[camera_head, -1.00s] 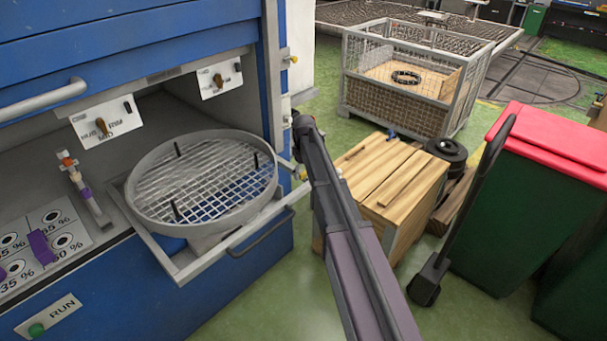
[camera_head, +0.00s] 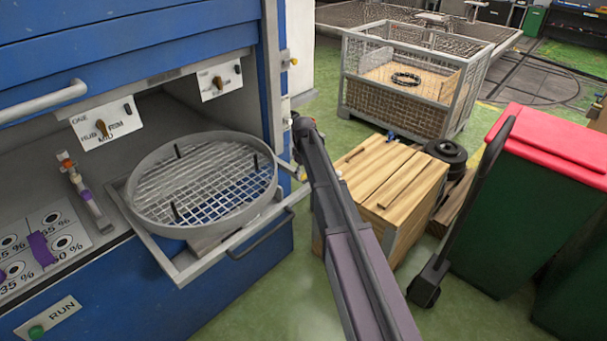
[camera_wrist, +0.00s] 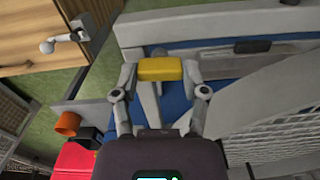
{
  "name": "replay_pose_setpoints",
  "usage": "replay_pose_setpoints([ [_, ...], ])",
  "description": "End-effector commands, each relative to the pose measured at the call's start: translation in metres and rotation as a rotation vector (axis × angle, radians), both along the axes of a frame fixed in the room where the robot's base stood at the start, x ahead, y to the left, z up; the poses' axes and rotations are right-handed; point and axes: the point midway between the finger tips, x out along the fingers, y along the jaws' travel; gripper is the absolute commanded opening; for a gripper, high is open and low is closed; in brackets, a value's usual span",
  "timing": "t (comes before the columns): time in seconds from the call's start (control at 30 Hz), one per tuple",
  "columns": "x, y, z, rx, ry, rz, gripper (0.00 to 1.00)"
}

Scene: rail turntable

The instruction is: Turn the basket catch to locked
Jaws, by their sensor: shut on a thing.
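The basket (camera_head: 135,204) is a round grey mesh-floored ring with dark upright pegs, sitting on the pulled-out tray of the blue machine. Its mesh also shows at the right of the wrist view (camera_wrist: 285,112). The catch appears as a yellow block (camera_wrist: 160,69) in the wrist view. My gripper (camera_wrist: 160,71) is shut on this block, one finger at each end. In the head view a bit of yellow (camera_head: 302,173) shows at the tray's right corner, beside my arm; my fingers are mostly hidden there. The catch's locked or unlocked marking cannot be read.
The tray handle (camera_head: 262,233) juts out in front, close to my arm. A wooden crate (camera_head: 385,175) stands just right of my arm. Farther right is a green bin with a red lid (camera_head: 555,133). A wire cage (camera_head: 405,108) stands behind. Green floor is clear in front.

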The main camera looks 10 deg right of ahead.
Motion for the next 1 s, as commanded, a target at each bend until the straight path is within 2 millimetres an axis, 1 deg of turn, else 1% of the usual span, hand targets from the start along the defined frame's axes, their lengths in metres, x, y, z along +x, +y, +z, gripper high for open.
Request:
replay_pose_setpoints([
  [0.17, -0.0006, 0.0006, -0.0003, 0.0, 0.001, -0.097, 0.09],
  [0.37, -0.0007, 0.0006, -0.0004, 0.001, 0.001, -0.258, 0.09],
  [1.0, -0.0011, 0.0005, -0.0004, 0.001, 0.002, -0.864, 0.09],
])
